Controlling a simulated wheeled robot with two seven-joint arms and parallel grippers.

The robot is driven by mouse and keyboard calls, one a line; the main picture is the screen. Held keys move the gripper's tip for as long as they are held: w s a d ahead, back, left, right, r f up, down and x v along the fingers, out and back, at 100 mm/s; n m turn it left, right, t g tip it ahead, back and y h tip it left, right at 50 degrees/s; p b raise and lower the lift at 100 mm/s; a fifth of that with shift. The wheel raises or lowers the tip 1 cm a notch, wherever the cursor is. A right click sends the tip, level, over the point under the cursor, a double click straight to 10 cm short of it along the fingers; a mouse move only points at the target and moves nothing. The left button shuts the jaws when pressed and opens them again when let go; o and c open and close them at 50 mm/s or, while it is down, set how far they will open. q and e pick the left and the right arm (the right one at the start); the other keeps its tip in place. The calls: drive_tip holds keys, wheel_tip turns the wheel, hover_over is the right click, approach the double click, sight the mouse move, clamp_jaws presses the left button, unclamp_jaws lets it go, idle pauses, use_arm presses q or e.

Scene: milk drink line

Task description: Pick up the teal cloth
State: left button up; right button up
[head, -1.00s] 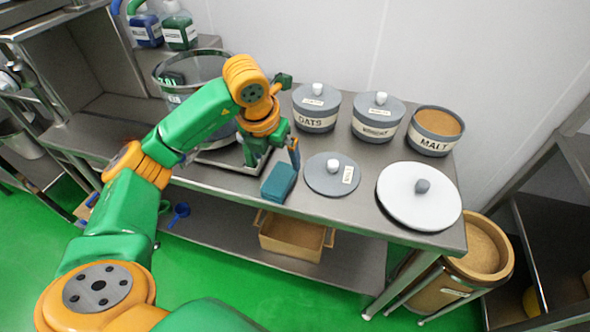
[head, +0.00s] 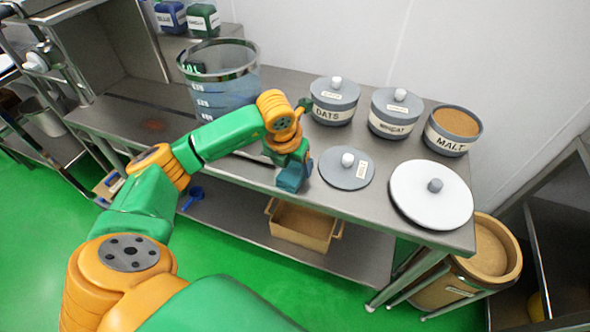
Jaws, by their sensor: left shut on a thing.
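The teal cloth (head: 291,178) is a small folded block at the front edge of the steel table. My left gripper (head: 297,166) reaches down over it from above and is shut on it. The fingers cover part of the cloth, and I cannot tell whether its underside touches the table. My right gripper is not in view.
A grey lid (head: 347,172) lies just right of the cloth, and a white lid (head: 430,198) lies further right. Tubs of oats (head: 333,103), wheat (head: 394,115) and malt (head: 450,133) stand behind. A clear bucket (head: 215,88) stands left. A bin (head: 490,255) is at the table's right end.

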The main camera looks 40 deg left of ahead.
use_arm(q)
drive_tip(key=shift+w+r, duration=0.1)
drive_tip(key=shift+r, duration=0.4)
drive_tip(key=s+d+r+b, duration=0.1)
drive_tip(key=s+r, duration=1.1)
drive_tip(key=s, duration=0.2)
drive_tip(key=shift+b, duration=0.3)
drive_tip(key=shift+d, duration=0.1)
